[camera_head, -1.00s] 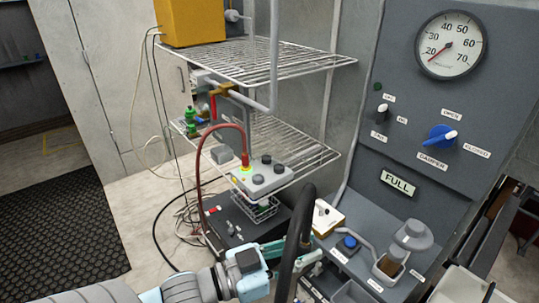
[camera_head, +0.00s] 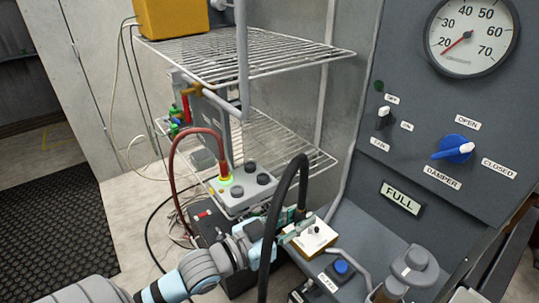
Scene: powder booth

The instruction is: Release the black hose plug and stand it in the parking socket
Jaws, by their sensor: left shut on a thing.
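The black hose (camera_head: 277,205) rises from the bottom edge, arches over and drops to its plug end beside my left gripper (camera_head: 297,225). My left gripper is shut on the hose's plug end, above the front of the grey bench. The hose and the fingers hide most of the plug. A cream box (camera_head: 314,238) with small dark marks on top stands just right of the gripper; I cannot tell if it holds the parking socket. My right gripper is out of view.
A grey box with black knobs (camera_head: 243,187) and a red hose (camera_head: 174,155) stand behind my gripper. Wire shelves (camera_head: 240,60) overhang the back. A blue button (camera_head: 341,267) and a grey capped fitting (camera_head: 414,265) are at front right. The gauge panel (camera_head: 440,110) rises at right.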

